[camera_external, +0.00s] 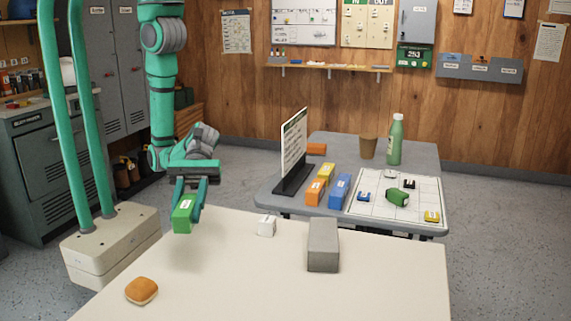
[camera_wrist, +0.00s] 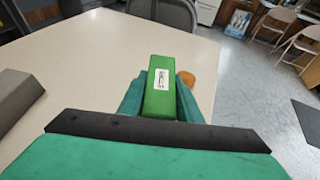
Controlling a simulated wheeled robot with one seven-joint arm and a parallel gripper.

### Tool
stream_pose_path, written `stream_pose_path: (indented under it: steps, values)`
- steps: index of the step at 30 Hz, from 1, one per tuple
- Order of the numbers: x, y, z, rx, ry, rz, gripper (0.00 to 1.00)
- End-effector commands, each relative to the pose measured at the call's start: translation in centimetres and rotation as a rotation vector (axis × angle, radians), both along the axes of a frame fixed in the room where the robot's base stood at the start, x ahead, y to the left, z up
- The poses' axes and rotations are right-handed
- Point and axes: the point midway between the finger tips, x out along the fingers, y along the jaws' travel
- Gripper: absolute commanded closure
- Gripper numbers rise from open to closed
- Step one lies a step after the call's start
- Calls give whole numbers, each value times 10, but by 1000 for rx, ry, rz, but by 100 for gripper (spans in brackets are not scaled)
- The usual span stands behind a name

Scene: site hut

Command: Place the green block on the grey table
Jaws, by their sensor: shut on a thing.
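The green block (camera_external: 183,214) has a small white label. My gripper (camera_external: 187,203) is shut on it and holds it above the left far edge of the cream table (camera_external: 215,285). In the wrist view the green block (camera_wrist: 170,88) sits between the two teal fingers of my gripper (camera_wrist: 160,95), its label facing up. The grey table (camera_external: 265,192) stands behind and to the right of the cream table, apart from the block.
The grey table bears a sign (camera_external: 293,150), orange and blue boxes, a cup (camera_external: 368,147), a green bottle (camera_external: 395,140) and a white grid board (camera_external: 415,207).

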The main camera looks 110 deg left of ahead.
Motion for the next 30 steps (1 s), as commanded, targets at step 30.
stream_pose_path:
  steps: [30]
  values:
    - [94,9,121,2,6,49,94]
